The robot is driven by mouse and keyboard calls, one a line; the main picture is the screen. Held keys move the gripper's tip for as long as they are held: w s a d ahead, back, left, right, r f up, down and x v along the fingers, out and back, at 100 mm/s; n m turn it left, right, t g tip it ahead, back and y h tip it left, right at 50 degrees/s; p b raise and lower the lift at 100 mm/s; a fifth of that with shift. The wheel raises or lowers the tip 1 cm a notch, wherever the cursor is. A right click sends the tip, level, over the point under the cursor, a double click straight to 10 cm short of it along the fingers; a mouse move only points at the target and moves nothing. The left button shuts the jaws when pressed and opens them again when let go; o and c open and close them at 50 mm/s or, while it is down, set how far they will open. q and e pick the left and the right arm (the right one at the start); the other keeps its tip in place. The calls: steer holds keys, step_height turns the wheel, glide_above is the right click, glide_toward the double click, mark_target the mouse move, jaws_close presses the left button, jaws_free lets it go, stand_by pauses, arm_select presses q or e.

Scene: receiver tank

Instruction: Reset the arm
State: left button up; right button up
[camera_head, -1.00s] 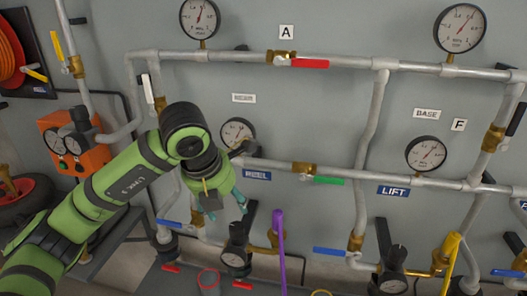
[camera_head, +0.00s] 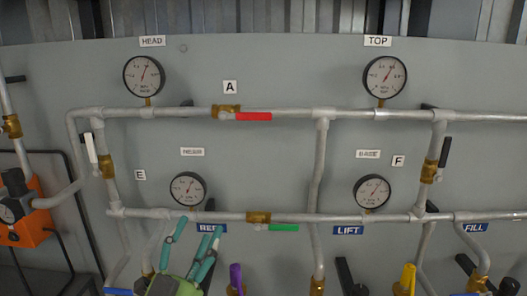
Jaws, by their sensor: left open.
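My left gripper (camera_head: 197,229) shows at the bottom left of centre in the head view, with its teal fingers pointing up and spread apart. It is open and nothing shows between the fingers. Its fingertips appear just below the lower pipe and cover part of a blue label (camera_head: 211,228). Only the green end of my left arm shows; the rest is below the frame. My right gripper is not in view.
A grey panel carries pipes, including the upper pipe (camera_head: 350,114). A red-handled valve (camera_head: 253,116) and a green-handled valve (camera_head: 283,228) sit on them. Gauges include the HEAD gauge (camera_head: 144,76) and TOP gauge (camera_head: 385,77). An orange box (camera_head: 27,222) stands at left.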

arm_select(q)
steer(key=s+a+f+n+g+y, duration=0.2)
steer(key=a+f+n+g+y, duration=0.1)
steer(key=f, duration=0.5)
steer(key=s+a+f+n+g+y, duration=0.2)
steer(key=a+f+n+g, duration=0.15)
steer(key=f, duration=0.45)
steer(key=s+a+f+n+g+y, duration=0.2)
steer(key=f+g+y, duration=0.1)
steer(key=f, duration=0.5)
steer(key=s+f+g+h, duration=0.1)
steer(key=s+f+g, duration=0.45)
steer(key=s, duration=0.35)
steer(key=s+f+g, duration=0.4)
steer(key=s+f, duration=0.3)
steer(key=s, duration=0.3)
step_height(320, 180, down, 24)
steer(key=s+g, duration=0.1)
steer(key=s, duration=0.1)
steer(key=s+a+f+g, duration=0.1)
steer(key=s+a+f, duration=0.1)
steer(key=s+f, duration=1)
steer(key=s, duration=0.3)
steer(key=shift+a+f, duration=0.25)
steer(key=shift+f, duration=0.1)
